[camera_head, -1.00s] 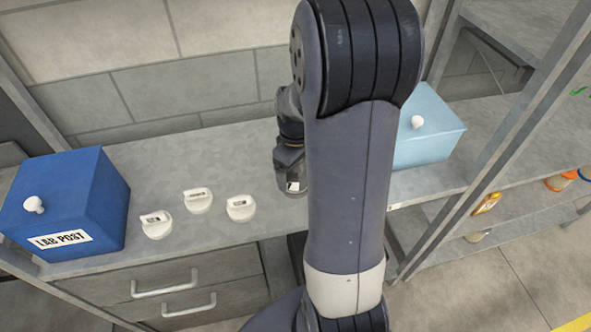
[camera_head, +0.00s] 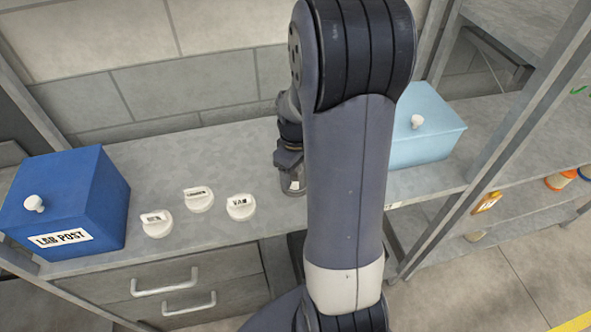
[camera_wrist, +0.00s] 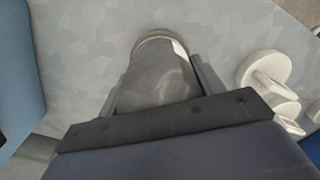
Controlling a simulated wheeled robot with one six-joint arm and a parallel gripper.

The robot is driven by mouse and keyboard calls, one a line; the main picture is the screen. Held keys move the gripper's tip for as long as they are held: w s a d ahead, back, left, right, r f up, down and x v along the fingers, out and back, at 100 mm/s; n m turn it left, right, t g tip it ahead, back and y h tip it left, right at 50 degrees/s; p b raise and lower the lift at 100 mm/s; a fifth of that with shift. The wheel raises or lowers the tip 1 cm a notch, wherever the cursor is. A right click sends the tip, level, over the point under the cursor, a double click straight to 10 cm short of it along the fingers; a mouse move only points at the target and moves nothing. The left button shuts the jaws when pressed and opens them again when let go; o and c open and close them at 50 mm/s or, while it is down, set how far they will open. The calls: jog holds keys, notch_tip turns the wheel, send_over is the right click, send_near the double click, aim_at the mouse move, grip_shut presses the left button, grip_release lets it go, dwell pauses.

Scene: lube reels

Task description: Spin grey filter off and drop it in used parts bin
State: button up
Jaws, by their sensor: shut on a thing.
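In the wrist view a grey cylinder, the grey filter (camera_wrist: 158,82), lies between the two fingers of my gripper (camera_wrist: 160,66). The gripper is shut on it, with one finger on each side. A paler rim shows at its far end, above the grey worktop. I see no bin marked for used parts.
A dark blue box (camera_head: 72,203) marked LAB POST stands at the left of the worktop (camera_head: 235,160). Three white labelled knobs (camera_head: 240,207) lie between it and my arm. A light blue box (camera_head: 428,128) stands right of my arm. Shelf posts flank the worktop.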

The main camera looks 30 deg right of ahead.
jog(key=shift+c, duration=1.2)
jog(key=n, duration=0.5)
jog(key=n, duration=0.4)
jog(key=shift+f, duration=0.1)
jog(key=shift+s+n, duration=0.1)
jog(key=shift+n, duration=0.6)
jog(key=shift+n, duration=1.1)
jog(key=n, duration=0.2)
jog(key=shift+f+n+b, duration=0.1)
jog(key=shift+n+b, duration=0.2)
jog(key=shift+n, duration=0.1)
